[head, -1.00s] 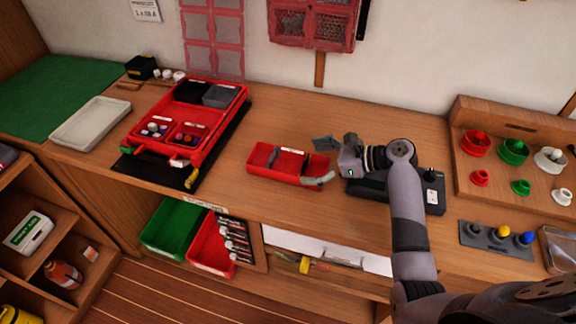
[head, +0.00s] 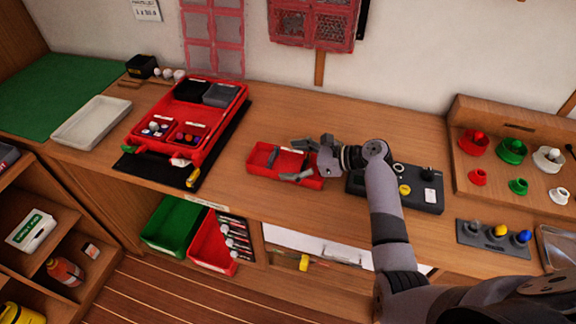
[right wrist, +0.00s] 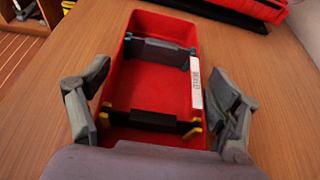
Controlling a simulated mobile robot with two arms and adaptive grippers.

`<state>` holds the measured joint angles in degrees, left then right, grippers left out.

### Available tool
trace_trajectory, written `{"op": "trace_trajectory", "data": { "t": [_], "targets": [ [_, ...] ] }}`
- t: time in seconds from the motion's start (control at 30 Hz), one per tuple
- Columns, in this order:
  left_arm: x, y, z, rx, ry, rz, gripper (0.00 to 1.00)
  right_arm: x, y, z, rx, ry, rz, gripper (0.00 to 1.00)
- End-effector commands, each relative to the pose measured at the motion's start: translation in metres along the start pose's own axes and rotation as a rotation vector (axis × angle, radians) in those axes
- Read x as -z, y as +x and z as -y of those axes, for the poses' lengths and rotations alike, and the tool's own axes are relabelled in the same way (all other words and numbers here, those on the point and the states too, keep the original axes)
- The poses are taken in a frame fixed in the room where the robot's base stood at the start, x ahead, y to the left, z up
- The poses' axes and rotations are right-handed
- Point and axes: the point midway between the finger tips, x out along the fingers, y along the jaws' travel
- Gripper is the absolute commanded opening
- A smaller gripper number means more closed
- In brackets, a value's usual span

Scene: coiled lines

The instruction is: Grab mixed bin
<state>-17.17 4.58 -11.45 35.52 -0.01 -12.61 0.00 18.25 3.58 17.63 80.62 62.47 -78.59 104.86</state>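The mixed bin is a small open red bin (head: 259,158) on the wooden table, left of a dark control panel. It also shows in the right wrist view (right wrist: 148,88), with a white label on its right wall. Inside it are a grey piece with teal ends (right wrist: 155,53) and a black piece with yellow ends (right wrist: 152,121). My right gripper (head: 299,160) is open, its fingers on either side of the bin's near end. In the right wrist view (right wrist: 160,112) the fingers flank both long walls; whether they touch is unclear. My left gripper is out of view.
A larger red tray (head: 210,137) with compartments lies to the left on a black mat. The dark control panel (head: 425,203) sits under and right of my right wrist. A wooden stand (head: 520,130) with coloured cups is at the right. The table behind the bin is clear.

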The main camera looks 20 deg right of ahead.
Motion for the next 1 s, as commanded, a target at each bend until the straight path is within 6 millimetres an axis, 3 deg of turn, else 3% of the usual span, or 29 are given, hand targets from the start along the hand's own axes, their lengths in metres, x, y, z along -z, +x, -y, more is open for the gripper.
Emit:
{"op": "trace_trajectory", "data": {
  "t": [0.47, 0.77, 1.0],
  "targets": [
    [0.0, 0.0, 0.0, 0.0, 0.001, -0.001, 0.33, 0.002, 0.0, -0.001, -0.003, 0.004, -0.003, 0.48],
    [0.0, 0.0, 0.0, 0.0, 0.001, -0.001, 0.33, 0.001, 0.0, -0.001, -0.003, 0.005, -0.004, 0.47],
    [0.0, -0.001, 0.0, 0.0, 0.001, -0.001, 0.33, -0.023, -0.01, 0.0, -0.001, -0.001, -0.001, 0.47]
  ]
}}
